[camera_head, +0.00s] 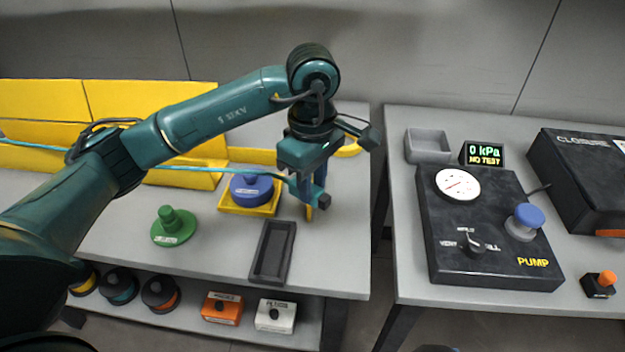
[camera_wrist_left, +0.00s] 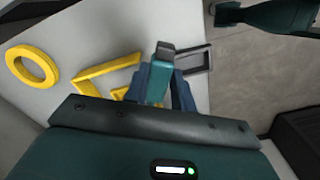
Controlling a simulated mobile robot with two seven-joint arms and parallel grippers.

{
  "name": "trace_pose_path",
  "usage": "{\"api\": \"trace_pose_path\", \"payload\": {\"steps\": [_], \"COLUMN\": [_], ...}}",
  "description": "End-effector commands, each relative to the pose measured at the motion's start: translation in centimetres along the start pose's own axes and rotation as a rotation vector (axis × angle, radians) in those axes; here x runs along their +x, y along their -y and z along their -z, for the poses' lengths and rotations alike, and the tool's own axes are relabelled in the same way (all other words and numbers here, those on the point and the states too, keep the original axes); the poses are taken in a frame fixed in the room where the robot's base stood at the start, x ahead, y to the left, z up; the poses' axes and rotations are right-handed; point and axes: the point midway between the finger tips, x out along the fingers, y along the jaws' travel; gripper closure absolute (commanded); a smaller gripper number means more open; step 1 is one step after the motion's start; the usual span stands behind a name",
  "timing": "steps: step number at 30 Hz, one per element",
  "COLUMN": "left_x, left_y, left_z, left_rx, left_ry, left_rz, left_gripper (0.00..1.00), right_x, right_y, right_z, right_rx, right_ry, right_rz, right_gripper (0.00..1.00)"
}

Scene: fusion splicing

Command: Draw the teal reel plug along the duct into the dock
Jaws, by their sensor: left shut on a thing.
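My left gripper (camera_head: 313,196) is shut on the teal reel plug (camera_head: 301,187), above the right part of the left table. In the left wrist view the plug (camera_wrist_left: 158,80) is a teal block with a grey end, between the blue fingers of the gripper (camera_wrist_left: 165,92). A thin teal cable (camera_head: 225,173) runs left from the plug along the yellow duct (camera_head: 185,178). I cannot tell which fitting is the dock; yellow pieces (camera_wrist_left: 110,70) lie beside the gripper.
A blue capped piece (camera_head: 251,188) sits in a yellow tray, left of the gripper. A green knobbed disc (camera_head: 174,227) and an empty dark tray (camera_head: 273,252) are nearer the front. A gap separates the right table with its black pump box (camera_head: 485,262).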

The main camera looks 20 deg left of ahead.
Motion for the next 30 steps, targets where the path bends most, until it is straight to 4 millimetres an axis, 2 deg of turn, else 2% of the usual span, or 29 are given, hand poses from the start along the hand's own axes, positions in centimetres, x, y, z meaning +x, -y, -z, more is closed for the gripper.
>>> {"api": "trace_pose_path", "payload": {"steps": [15, 16, 21, 24, 30], "left_x": [0.0, 0.4, 1.2, 1.4, 2.0], "left_y": [0.0, 0.2, 1.7, 2.6, 4.4], "left_z": [0.0, 0.1, 0.9, 1.3, 2.0], "left_rx": [0.000, 0.022, 0.261, 0.399, 0.673], "left_ry": [0.000, -0.001, -0.003, -0.003, -0.003], "left_rz": [-0.001, -0.002, -0.004, -0.003, -0.003], "left_gripper": [0.93, 0.93, 0.93, 0.93, 0.93], "right_x": [0.0, 0.3, 1.6, 0.6, -0.5], "right_y": [-0.1, -0.3, -0.4, -0.7, -1.5], "right_z": [-0.1, -0.8, -3.1, -2.3, -2.1], "right_rx": [-0.017, -0.026, 0.016, 0.006, -0.021], "right_ry": [0.001, 0.005, 0.004, -0.054, -0.137], "right_rz": [-0.006, -0.008, 0.007, -0.006, -0.031], "right_gripper": [0.64, 0.64, 0.64, 0.64, 0.64]}}
